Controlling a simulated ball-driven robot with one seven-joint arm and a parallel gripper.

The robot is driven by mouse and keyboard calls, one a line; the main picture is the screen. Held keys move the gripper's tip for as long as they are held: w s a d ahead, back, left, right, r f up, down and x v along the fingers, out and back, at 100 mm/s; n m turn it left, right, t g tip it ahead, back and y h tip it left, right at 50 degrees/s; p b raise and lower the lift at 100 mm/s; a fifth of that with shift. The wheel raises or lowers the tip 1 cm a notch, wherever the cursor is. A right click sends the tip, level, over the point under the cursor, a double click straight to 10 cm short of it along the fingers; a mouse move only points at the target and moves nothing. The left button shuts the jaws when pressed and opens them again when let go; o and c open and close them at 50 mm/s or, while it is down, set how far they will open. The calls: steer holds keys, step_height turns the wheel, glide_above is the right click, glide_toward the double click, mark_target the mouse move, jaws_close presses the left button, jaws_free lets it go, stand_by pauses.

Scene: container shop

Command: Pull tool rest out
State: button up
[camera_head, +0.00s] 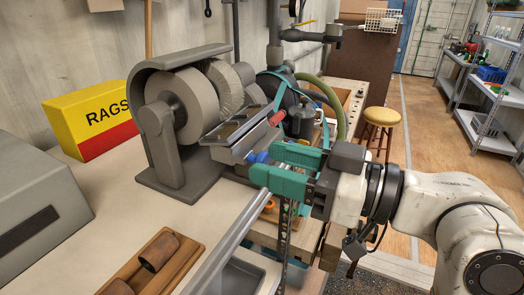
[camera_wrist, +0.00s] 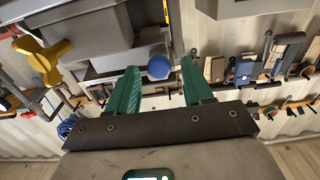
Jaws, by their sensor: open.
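The tool rest (camera_head: 236,133) is a grey metal block with a flat, angled top in front of the grinder's wheels in the head view. A blue ball knob (camera_head: 262,157) sticks out on its near right side. My gripper (camera_head: 264,163) has teal fingers and is open, with its tips at the blue knob. In the wrist view the blue knob (camera_wrist: 159,67) shows between the two fingertips, with a gap on each side. The fingers partly hide the knob's surroundings in the head view.
The grinder (camera_head: 180,105) stands left of the tool rest. A yellow and red RAGS box (camera_head: 95,118) is behind it on the bench. A wooden tray (camera_head: 150,262) lies near the front. A stool (camera_head: 379,125) and shelves (camera_head: 490,110) stand farther right, with open floor between.

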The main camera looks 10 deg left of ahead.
steer(key=shift+x, duration=1.35)
jaws_close()
